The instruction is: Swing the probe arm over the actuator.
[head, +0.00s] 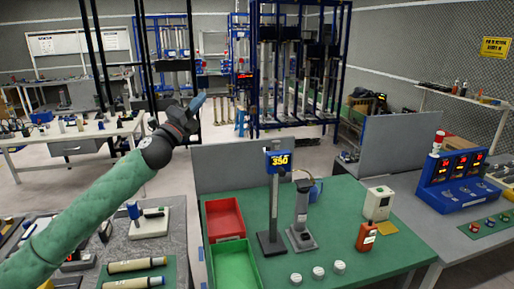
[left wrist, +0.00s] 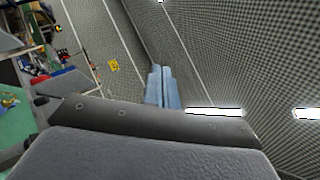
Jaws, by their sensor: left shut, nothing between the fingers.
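My left gripper (head: 197,103) is raised in the air in the upper middle left of the head view, well above and left of the green bench. Its pale blue fingers (left wrist: 163,88) are together and empty in the left wrist view. A black post stand (head: 273,205) carries a blue and yellow display (head: 279,161) reading about 350. Beside it on the right, apart from it, stands a grey upright device (head: 302,215) on a flat base, possibly the actuator. I cannot clearly tell which part is the probe arm. My right gripper is not in view.
A red bin (head: 225,219) and a green bin (head: 233,264) sit on the left of the green bench. Several white round pieces lie at its front. An orange handheld meter (head: 366,237) and a pale box (head: 378,203) stand right. A grey partition (head: 245,166) borders the back.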

